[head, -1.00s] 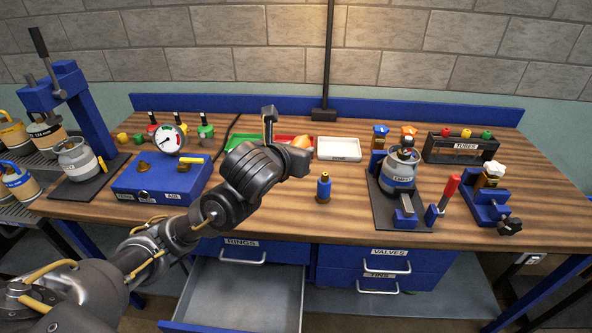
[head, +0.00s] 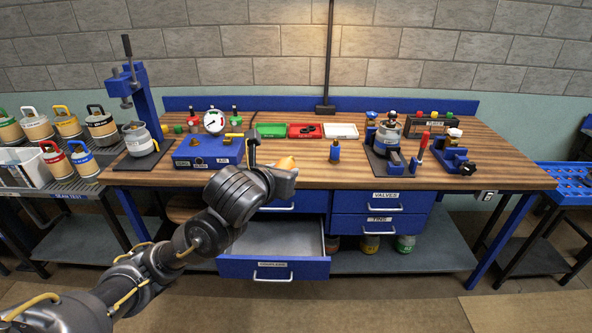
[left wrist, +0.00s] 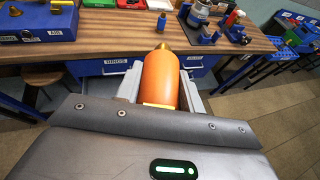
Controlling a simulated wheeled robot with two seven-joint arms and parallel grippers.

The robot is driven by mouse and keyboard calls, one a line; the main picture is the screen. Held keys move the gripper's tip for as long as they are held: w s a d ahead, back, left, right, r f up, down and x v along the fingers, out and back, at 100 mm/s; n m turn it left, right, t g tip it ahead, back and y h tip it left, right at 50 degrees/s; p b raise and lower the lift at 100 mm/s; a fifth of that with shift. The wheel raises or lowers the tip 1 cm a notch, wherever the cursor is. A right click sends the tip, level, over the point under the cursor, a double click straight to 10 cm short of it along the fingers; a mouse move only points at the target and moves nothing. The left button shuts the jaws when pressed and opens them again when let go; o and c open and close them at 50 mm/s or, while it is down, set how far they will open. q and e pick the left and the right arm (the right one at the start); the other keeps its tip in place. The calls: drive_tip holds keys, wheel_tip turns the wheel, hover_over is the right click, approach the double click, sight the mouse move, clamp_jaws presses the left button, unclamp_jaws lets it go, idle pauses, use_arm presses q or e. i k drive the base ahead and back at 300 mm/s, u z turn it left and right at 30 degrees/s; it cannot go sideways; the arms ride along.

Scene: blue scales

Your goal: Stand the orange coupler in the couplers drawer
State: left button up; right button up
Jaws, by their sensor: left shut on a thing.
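The orange coupler (head: 287,163) is held in my left gripper (head: 273,166). In the left wrist view the coupler (left wrist: 160,80) is an orange cylinder with a brass tip pointing away from me, between the pale fingers of the gripper (left wrist: 160,92). The couplers drawer (head: 272,267) is pulled open below the bench, and its grey floor looks empty where it shows. The gripper appears in front of the bench edge, above the drawer in the picture; my arm hides the drawer's left part. My right gripper is not in view.
The wooden bench (head: 320,175) carries a blue gauge box (head: 207,152), green, red and white trays (head: 340,131), a small blue fitting (head: 335,151) and a cylinder stand at right. The valves drawer (head: 386,198) and tins drawer (head: 380,222) are shut, right of the open drawer.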

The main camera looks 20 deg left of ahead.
sight(294, 253)
drive_tip(key=z, duration=0.35)
drive_tip(key=i, duration=0.55)
drive_tip(key=z, duration=0.55)
drive_tip(key=i, duration=1.15)
drive_tip(key=u, duration=0.45)
drive_tip(key=i, duration=0.75)
drive_tip(key=u, duration=1.3)
drive_tip(key=i, duration=0.45)
drive_tip(key=u, duration=0.45)
